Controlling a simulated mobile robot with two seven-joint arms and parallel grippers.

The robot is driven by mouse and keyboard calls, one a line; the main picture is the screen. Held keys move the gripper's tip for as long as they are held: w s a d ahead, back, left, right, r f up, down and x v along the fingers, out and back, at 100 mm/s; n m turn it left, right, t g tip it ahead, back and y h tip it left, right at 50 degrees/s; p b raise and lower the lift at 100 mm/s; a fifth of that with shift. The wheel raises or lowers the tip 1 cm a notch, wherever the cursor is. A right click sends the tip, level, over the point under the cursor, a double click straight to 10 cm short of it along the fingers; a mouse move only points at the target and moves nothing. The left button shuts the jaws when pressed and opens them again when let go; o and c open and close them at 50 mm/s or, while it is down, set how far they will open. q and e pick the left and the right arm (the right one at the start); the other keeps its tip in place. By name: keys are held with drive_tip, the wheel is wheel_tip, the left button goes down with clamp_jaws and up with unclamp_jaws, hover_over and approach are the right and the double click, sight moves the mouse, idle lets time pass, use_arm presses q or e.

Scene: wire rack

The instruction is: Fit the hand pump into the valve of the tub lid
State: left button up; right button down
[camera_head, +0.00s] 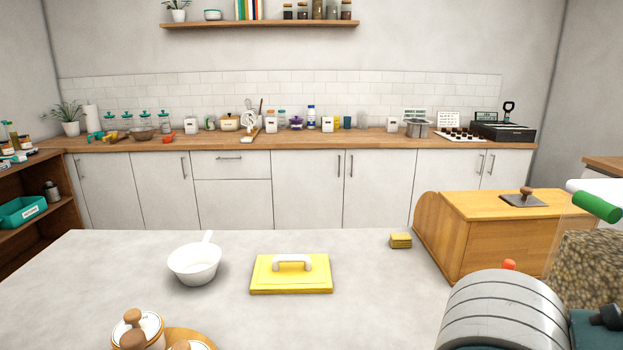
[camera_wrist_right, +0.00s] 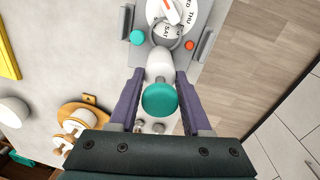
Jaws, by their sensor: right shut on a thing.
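My right gripper (camera_wrist_right: 160,78) is shut on the hand pump. The pump has a white body (camera_wrist_right: 160,62) and a round teal knob (camera_wrist_right: 159,99) that faces the right wrist camera. The pump's far end overlaps the lid in this view. I cannot tell which part is the valve, or whether the pump touches it. My left gripper is not in view.
A white pan (camera_head: 195,263), a yellow board with a white handle (camera_head: 291,275), a sponge (camera_head: 400,241) and lidded jars (camera_head: 140,330) stand on the grey table (camera_head: 350,320). A wooden bread box (camera_head: 490,235) stands at right. A grey ribbed shape fills the near right.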

drive_tip(key=shift+w, duration=0.2)
drive_tip(key=shift+w, duration=0.1)
drive_tip(key=shift+w+a+r+g+b, duration=0.1)
drive_tip(key=shift+w+r+g+b, duration=0.2)
drive_tip(key=shift+g, duration=0.3)
drive_tip(key=shift+f, duration=0.1)
idle(0.5)
idle(0.6)
drive_tip(key=shift+c, duration=1.4)
unclamp_jaws()
